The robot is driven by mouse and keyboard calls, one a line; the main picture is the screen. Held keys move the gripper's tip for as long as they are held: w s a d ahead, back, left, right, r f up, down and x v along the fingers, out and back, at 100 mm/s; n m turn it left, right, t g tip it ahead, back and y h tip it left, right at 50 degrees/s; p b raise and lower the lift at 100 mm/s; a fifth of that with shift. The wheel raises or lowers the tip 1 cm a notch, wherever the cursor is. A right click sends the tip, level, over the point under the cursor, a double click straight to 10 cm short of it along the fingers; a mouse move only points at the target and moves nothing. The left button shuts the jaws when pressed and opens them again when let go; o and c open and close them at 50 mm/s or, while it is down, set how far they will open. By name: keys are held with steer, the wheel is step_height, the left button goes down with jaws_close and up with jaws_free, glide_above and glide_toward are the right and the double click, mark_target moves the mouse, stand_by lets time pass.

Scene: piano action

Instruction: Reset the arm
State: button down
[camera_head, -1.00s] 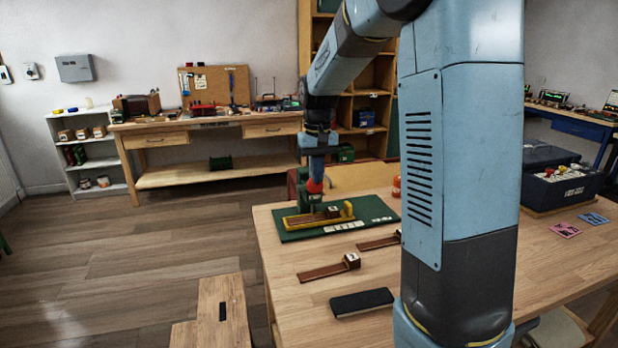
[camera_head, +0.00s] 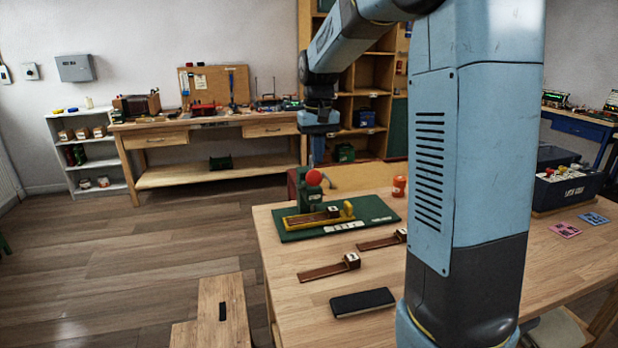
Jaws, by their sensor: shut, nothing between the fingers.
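My arm rises at the right of the view and reaches over to the left. My gripper (camera_head: 317,160) hangs pointing down at its end, shut and empty. In the picture it is just above the red ball (camera_head: 314,177) on the green press-like fixture (camera_head: 309,195), with a small gap showing between them. The fixture stands on a dark green board (camera_head: 292,235). On the board, a yellow holder (camera_head: 302,220) carries a brown wooden piece with a pale block.
Two more brown wooden pieces (camera_head: 325,271) (camera_head: 378,243) lie on the wooden table (camera_head: 300,295). A black flat case (camera_head: 362,302) is at the front and an orange container (camera_head: 399,187) behind. A dark box (camera_head: 565,188) and two cards (camera_head: 566,230) (camera_head: 594,218) are at right.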

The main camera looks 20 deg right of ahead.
steer(key=shift+s, duration=0.1)
steer(key=s+r+t, duration=0.2)
steer(key=s+t, duration=0.3)
steer(key=s, duration=2.3)
steer(key=shift+s+a+t, duration=0.2)
steer(key=shift+s+t, duration=0.1)
